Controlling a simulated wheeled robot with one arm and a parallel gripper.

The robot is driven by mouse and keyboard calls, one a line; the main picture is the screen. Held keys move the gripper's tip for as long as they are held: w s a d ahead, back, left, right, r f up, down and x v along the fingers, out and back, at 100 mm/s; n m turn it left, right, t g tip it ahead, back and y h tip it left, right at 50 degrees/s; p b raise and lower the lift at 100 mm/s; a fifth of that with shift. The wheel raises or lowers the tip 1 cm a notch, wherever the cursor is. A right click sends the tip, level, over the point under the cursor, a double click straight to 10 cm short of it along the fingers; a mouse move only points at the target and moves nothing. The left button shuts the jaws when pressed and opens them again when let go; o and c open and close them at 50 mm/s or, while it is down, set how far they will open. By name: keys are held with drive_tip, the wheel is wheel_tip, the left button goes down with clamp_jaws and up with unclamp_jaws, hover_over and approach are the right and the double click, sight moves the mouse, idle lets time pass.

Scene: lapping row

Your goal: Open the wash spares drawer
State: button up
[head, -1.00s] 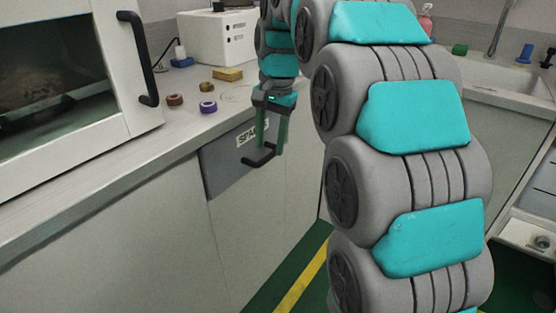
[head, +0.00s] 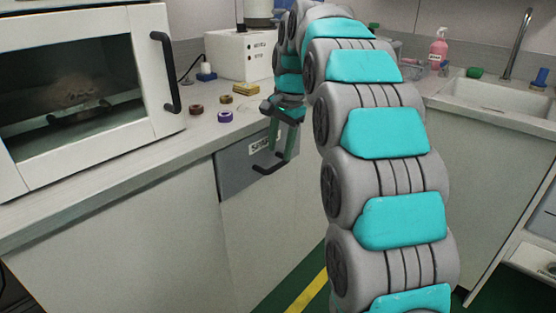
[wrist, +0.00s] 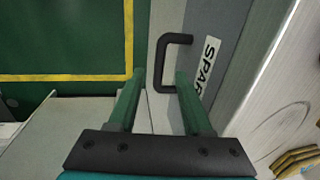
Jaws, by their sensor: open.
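The spares drawer (head: 232,175) is a grey front under the counter edge, with a label starting "SPA" and a black bar handle (head: 268,168). It looks shut. In the wrist view the handle (wrist: 163,62) lies just beyond the fingertips, between their lines, beside the white label (wrist: 208,65). My gripper (head: 279,158) is open, its two green fingers pointing down by the handle. In the wrist view my gripper (wrist: 160,78) holds nothing. I cannot tell whether a finger touches the handle. My forearm and fingers hide part of the label in the head view.
A white glass-fronted cabinet (head: 90,85) stands left. A sink (head: 495,95) is at right. Green floor with a yellow line (head: 312,290) lies below.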

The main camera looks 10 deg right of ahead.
sight(277, 165)
drive_tip(key=f, duration=0.4)
drive_tip(key=shift+w+a+f, duration=0.2)
drive_tip(key=shift+w+a, duration=0.05)
drive_tip(key=shift+w, duration=0.05)
clamp_jaws()
idle(1.1)
